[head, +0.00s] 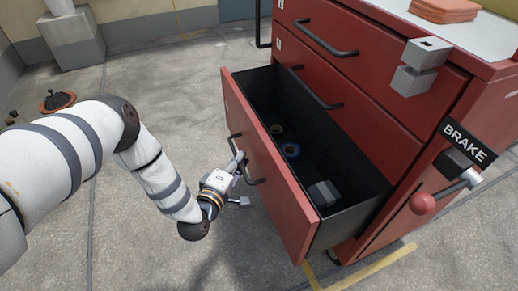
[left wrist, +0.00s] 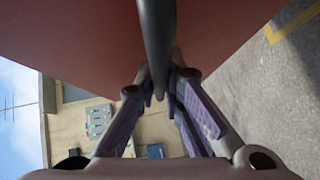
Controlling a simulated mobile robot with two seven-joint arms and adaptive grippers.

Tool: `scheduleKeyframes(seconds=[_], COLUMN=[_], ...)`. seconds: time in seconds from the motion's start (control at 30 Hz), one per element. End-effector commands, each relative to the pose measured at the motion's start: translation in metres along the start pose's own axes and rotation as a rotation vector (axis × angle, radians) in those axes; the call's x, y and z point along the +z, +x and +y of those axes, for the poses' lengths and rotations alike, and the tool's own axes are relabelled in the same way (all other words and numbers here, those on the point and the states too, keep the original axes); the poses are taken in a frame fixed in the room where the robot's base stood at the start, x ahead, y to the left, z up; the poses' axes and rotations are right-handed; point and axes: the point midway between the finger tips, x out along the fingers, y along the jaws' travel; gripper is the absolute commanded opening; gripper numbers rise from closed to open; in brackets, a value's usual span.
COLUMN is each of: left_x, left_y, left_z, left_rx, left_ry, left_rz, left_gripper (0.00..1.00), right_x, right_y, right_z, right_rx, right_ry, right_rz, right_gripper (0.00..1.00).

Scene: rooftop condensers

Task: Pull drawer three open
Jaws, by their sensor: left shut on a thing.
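A red tool cabinet (head: 385,65) stands at the right in the head view. Its third drawer from the top (head: 262,165) is pulled well out, and its dark inside shows. The drawer's dark bar handle (head: 252,180) is on its front face. My left gripper (head: 238,172) is at that handle and shut on it. In the left wrist view the handle (left wrist: 157,40) runs down between the purple-padded fingers (left wrist: 158,95), with the red drawer front behind. The two drawers above are shut. My right gripper is not in view.
The concrete floor in front of the drawer is clear.

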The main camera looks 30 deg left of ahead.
Motion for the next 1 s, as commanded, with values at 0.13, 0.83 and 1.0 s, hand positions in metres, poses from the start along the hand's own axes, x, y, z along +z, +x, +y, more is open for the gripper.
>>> scheduleKeyframes(seconds=[0.13,0.83,1.0], left_x=[-0.015,-0.029,-0.03], left_y=[-0.016,-0.031,-0.031], left_z=[-0.003,-0.009,-0.009], left_rx=[0.002,0.002,0.001], left_ry=[0.002,0.001,0.001], left_rz=[-0.002,-0.004,-0.003], left_gripper=[0.0,0.0,0.3], right_x=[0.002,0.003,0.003], right_y=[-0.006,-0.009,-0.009], right_z=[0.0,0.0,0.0], right_rx=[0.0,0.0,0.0], right_ry=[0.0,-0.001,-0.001], right_rz=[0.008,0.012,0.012], right_gripper=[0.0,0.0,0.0])
